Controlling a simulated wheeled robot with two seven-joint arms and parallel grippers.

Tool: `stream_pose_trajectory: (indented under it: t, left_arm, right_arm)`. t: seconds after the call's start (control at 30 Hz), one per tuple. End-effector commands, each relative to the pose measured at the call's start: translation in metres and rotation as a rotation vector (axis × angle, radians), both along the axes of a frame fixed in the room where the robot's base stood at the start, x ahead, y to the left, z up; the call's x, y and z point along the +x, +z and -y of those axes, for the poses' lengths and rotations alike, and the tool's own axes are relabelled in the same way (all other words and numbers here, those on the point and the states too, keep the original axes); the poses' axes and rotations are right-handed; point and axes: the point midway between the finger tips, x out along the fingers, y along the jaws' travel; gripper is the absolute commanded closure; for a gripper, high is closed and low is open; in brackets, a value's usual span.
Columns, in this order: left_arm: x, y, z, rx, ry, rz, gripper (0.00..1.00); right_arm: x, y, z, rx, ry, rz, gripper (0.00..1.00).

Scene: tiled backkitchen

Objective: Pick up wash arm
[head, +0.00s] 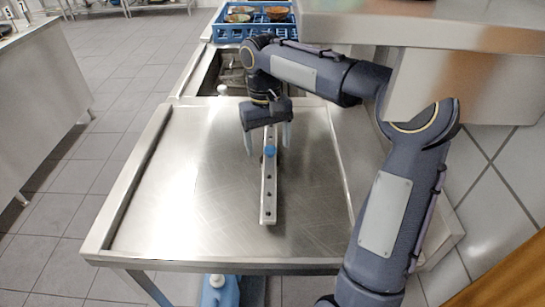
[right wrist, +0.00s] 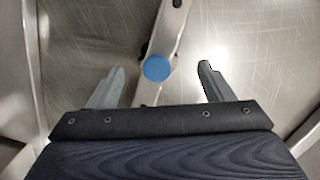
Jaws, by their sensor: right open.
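The wash arm (head: 269,190) is a long, narrow metal bar with a row of dark holes and a round blue cap near its middle. It lies lengthwise on the steel table (head: 185,200). My right gripper (head: 267,145) is over the far half of the bar, with its fingers pointing down and spread to either side of it. In the right wrist view the bar (right wrist: 172,35) and its blue cap show between the two open fingertips (right wrist: 160,80). Nothing is held. My left gripper is not in view.
A blue rack (head: 252,30) with bowls stands at the far end, beyond a sink (head: 228,75). A steel hood-like unit (head: 450,75) overhangs the right side, near the tiled wall. A blue container (head: 220,292) is below the table's front edge. The table's left part is clear.

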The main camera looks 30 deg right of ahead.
Motion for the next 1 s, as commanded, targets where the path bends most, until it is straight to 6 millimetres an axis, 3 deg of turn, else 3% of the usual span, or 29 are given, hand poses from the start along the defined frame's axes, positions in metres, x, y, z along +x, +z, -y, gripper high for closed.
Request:
stream_pose_trajectory:
  t: [0.3,0.57,1.0]
  left_arm:
    - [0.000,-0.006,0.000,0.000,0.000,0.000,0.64]
    - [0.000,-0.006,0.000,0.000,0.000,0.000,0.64]
    - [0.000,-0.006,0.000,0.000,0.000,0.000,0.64]
  right_arm:
    - [-0.005,-0.043,0.001,0.000,-0.001,-0.002,0.26]
    - [-0.006,-0.046,0.001,0.000,-0.001,-0.001,0.26]
    - [-0.006,-0.045,0.001,0.000,-0.001,-0.001,0.82]
